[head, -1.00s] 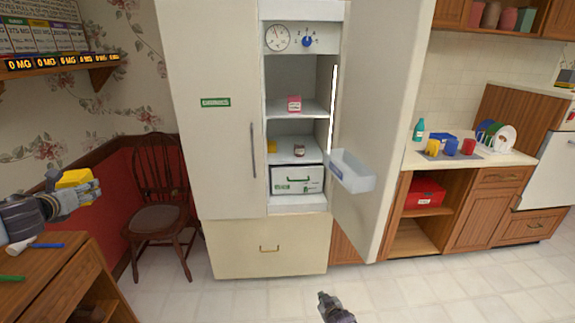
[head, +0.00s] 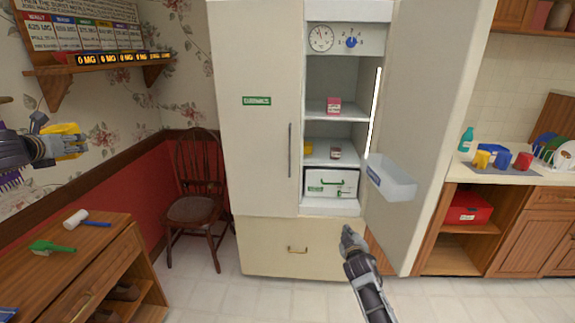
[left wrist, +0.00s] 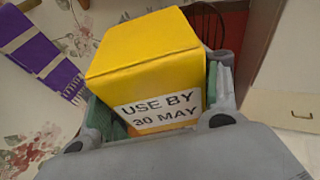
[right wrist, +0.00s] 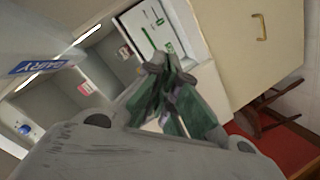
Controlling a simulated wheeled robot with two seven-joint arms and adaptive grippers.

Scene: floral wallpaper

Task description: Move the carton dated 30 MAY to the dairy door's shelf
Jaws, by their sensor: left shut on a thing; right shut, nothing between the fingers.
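The yellow carton (left wrist: 150,60) reads USE BY 30 MAY in the left wrist view. My left gripper (head: 62,143) is shut on it and holds it raised at the far left of the head view, away from the fridge. The dairy door's shelf (head: 391,180) is a clear bin on the inside of the open right fridge door. Its blue label reads DAIRY in the right wrist view (right wrist: 40,67). My right gripper (head: 348,234) is shut and empty, low in front of the fridge and to the left of the bin.
Inside the fridge are a pink carton (head: 333,106), a small jar (head: 336,152), a yellow item (head: 308,147) and a white drawer (head: 331,184). The left door (head: 256,130) is closed. A chair (head: 194,200) and a wooden desk (head: 65,262) stand at left.

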